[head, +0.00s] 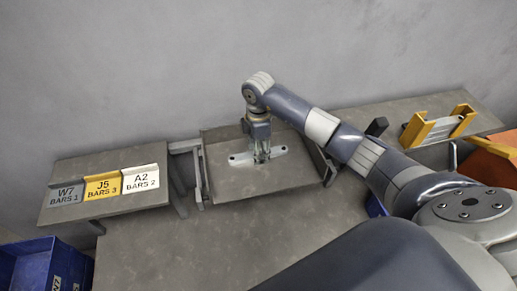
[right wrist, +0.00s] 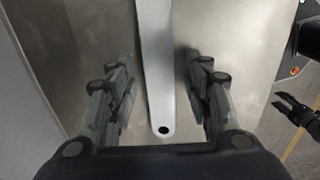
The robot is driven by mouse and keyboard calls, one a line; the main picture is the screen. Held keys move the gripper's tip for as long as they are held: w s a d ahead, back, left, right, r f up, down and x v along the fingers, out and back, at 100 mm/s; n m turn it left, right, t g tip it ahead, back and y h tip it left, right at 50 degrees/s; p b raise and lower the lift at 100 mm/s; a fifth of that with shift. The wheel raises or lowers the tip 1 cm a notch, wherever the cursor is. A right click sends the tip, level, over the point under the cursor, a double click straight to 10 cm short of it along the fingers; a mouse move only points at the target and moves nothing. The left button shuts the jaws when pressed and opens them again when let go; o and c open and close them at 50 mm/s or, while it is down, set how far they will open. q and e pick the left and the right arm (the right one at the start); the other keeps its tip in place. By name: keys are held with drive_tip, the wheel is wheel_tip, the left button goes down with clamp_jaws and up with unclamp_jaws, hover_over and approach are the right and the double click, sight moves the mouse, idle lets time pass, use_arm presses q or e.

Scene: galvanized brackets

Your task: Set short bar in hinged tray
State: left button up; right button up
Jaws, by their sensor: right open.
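The short bar (head: 240,160) is pale grey with rounded ends and a hole near its visible end. It lies flat on the grey floor of the hinged tray (head: 222,182) in the head view. My right gripper (head: 263,158) points down over the bar's middle. In the right wrist view the bar (right wrist: 157,75) runs between the two fingers of my right gripper (right wrist: 160,88), with a gap on each side. That gripper is open. My left gripper (right wrist: 280,101) shows dark at the right edge of the right wrist view, its fingers apart and empty.
Label holders W7 (head: 66,196), J5 (head: 103,186) and A2 (head: 140,179) stand on a left side table. A yellow rack (head: 437,126) holding pale bars stands on the right table. A blue bin (head: 38,266) is at lower left. The front table (head: 170,250) is clear.

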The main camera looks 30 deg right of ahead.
wheel_tip(320, 180, up, 12)
drive_tip(key=p, duration=0.9)
drive_tip(key=shift+p, duration=0.3)
drive_tip(key=shift+f, duration=0.15)
